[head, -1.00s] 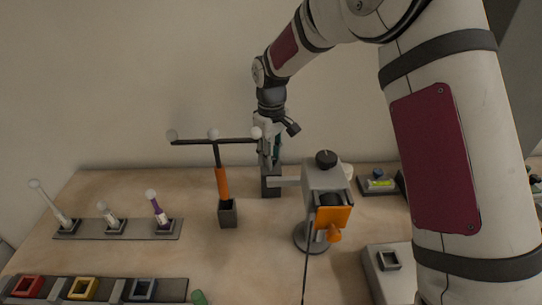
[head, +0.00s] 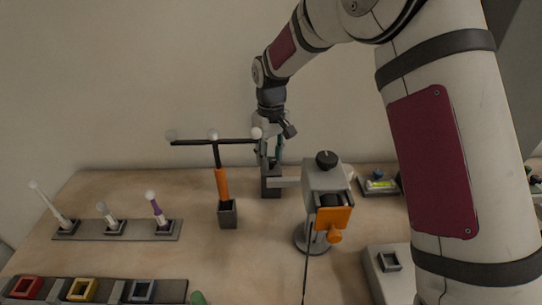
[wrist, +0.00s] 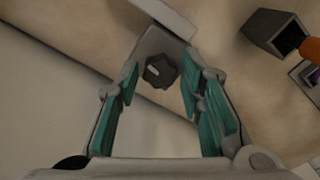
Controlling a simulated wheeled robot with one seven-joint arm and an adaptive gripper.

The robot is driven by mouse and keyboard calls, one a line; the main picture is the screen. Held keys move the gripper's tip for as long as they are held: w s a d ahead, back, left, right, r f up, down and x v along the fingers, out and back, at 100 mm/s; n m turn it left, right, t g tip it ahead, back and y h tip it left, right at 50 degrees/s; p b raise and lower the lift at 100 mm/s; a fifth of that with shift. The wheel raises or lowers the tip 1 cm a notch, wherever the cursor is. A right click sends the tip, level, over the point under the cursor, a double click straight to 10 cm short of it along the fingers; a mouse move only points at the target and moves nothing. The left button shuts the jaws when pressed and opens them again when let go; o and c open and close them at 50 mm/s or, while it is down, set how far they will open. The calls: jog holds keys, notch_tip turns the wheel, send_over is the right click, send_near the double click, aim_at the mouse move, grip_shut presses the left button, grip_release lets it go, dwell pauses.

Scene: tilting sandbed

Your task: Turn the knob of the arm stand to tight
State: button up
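In the wrist view a dark lobed knob (wrist: 160,71) with a pale pointer mark sits on a grey block (wrist: 155,45). My gripper (wrist: 164,82) is open, its teal-padded fingers on either side of the knob in the picture, with gaps showing. I cannot tell how far above the knob the tips are. In the head view my gripper (head: 270,150) points down over the grey block (head: 271,182); the knob there is hidden. A pale bar (head: 286,182) runs from this block to a grey stand head (head: 322,180), which has a black knob (head: 327,158) on top and an orange part (head: 333,218) in front.
An orange post (head: 222,185) with a dark crossbar and white balls stands in a dark holder (head: 228,214), close left of my gripper. A rack (head: 90,229) of sticks is at left, coloured square sockets (head: 82,288) in front. A small device (head: 379,184) lies right.

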aim_at(271, 159)
jog(key=shift+o, duration=0.2)
notch_tip(271, 159, up, 12)
dwell(0.6)
jog(key=s+d+r+m+t+p, duration=0.1)
jog(key=s+d+r+m, duration=0.1)
jog(key=s+d+r, duration=0.5)
jog(key=s+d+r+m+t, duration=0.1)
jog(key=s+d+r, duration=0.3)
jog(key=s, duration=0.5)
jog(key=s+d+f+m+t, duration=0.1)
jog(key=s+d+m, duration=0.1)
jog(key=s, duration=0.8)
jog(key=s+d+f+m+t+p, duration=0.1)
jog(key=s+d, duration=0.3)
jog(key=s, duration=0.5)
jog(key=shift+s+f+m, duration=0.2)
jog(key=shift+s+m, duration=0.2)
